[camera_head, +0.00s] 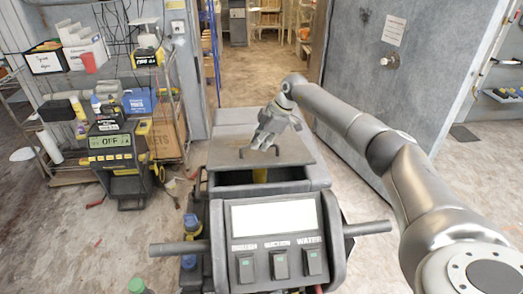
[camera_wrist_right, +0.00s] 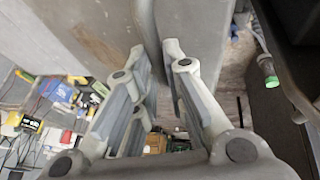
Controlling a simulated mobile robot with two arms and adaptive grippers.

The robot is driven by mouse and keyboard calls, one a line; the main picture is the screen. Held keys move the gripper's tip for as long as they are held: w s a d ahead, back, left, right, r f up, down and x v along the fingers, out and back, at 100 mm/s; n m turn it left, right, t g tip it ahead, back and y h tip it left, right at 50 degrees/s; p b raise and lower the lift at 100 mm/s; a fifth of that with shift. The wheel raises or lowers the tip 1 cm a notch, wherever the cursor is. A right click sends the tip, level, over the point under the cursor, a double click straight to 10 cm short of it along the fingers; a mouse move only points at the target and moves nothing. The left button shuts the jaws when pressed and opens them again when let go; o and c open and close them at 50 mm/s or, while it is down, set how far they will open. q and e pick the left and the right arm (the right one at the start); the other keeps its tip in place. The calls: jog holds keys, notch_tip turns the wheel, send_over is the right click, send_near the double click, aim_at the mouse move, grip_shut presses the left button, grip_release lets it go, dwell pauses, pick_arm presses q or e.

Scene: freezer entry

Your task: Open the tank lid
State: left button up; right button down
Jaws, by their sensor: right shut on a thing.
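The tank lid (camera_head: 228,158) is a flat grey panel on top of a grey cleaning machine (camera_head: 217,222). Its front edge stands above the tank, and a dark opening (camera_head: 230,178) shows beneath it, with something yellow inside. A small dark handle (camera_head: 245,152) sits on the lid. My right gripper (camera_head: 264,144) is at this handle and shut on it; the fingers partly hide it. In the right wrist view the two fingers (camera_wrist_right: 158,52) are close together against grey surfaces, and their grip is hard to make out. My left gripper is not in view.
The machine's control panel (camera_head: 274,218) and its two side bars (camera_head: 368,228) face me. A shelf rack (camera_head: 66,85) with boxes and a yellow-black device (camera_head: 120,165) stands at the left. A large grey door (camera_head: 388,80) is at the right.

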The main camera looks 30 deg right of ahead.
jog(key=w+d+r+p, duration=0.1)
jog(key=w+d+r, duration=0.1)
jog(key=r, duration=0.3)
jog(key=shift+w+r, duration=0.2)
jog(key=shift+w, duration=0.5)
jog(key=c, duration=1.9)
grip_release()
jog(key=shift+o, duration=1.3)
jog(key=shift+w+f, duration=0.15)
jog(key=shift+f, duration=0.05)
jog(key=shift+o, duration=0.8)
jog(key=shift+w+d+f, duration=0.1)
jog(key=shift+w+f, duration=0.15)
jog(key=shift+w, duration=0.15)
jog(key=v, duration=1.2)
jog(key=shift+d, duration=0.1)
